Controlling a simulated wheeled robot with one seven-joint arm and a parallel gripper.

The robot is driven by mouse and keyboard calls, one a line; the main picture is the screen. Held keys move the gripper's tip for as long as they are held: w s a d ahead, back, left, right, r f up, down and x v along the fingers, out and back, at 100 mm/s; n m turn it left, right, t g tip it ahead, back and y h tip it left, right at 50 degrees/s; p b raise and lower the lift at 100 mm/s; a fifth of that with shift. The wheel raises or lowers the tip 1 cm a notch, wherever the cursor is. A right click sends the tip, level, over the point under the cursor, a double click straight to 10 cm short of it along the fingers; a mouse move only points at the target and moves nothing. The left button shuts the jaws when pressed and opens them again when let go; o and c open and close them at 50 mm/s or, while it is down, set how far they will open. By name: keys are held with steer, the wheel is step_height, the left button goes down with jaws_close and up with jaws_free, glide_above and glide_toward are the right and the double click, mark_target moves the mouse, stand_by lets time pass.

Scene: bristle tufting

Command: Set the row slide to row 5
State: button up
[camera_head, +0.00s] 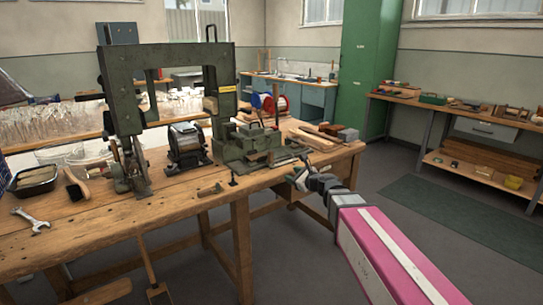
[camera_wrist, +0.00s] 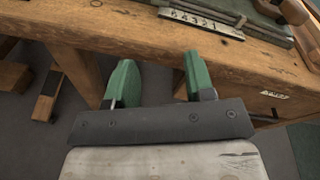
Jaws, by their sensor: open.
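The green-grey tufting machine (camera_head: 165,75) stands on the wooden workbench (camera_head: 120,225), with its slide base (camera_head: 250,143) at the right. In the wrist view a pale strip with stamped numbers (camera_wrist: 201,24) lies at the bench edge, beside a green-grey metal part (camera_wrist: 228,8). I cannot tell which row the slide is set to. My gripper (camera_head: 298,178) is just off the bench's front edge, to the right of and in front of the slide base. In the wrist view its two green fingers (camera_wrist: 160,80) are apart, with nothing between them, short of the numbered strip.
Wood pieces (camera_head: 318,135) lie on the bench right of the machine. A brush (camera_head: 75,184), a black tray (camera_head: 33,179) and a wrench (camera_head: 31,219) lie at the left. A bench leg and drawer front (camera_wrist: 262,98) show below the edge. The floor at the right is clear.

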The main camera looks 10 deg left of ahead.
mark_target(272, 155)
steer(key=w+a+r+m, duration=0.1)
steer(key=w+a, duration=0.1)
steer(key=a, duration=0.2)
steer(key=w+a+r+m+t, duration=0.1)
steer(key=w+a+r+m, duration=0.1)
steer(key=w+a, duration=0.1)
steer(key=w+a+r+m+t, duration=0.1)
steer(key=w+a+m, duration=0.1)
steer(key=w+a, duration=0.1)
steer(key=shift+w+a+r+y, duration=0.1)
steer(key=shift+a+r+y, duration=0.05)
steer(key=shift+a, duration=0.3)
steer(key=shift+w+a+r+y, duration=0.1)
steer(key=shift+a+y, duration=0.05)
steer(key=shift+a, duration=0.25)
steer(key=shift+s, duration=0.1)
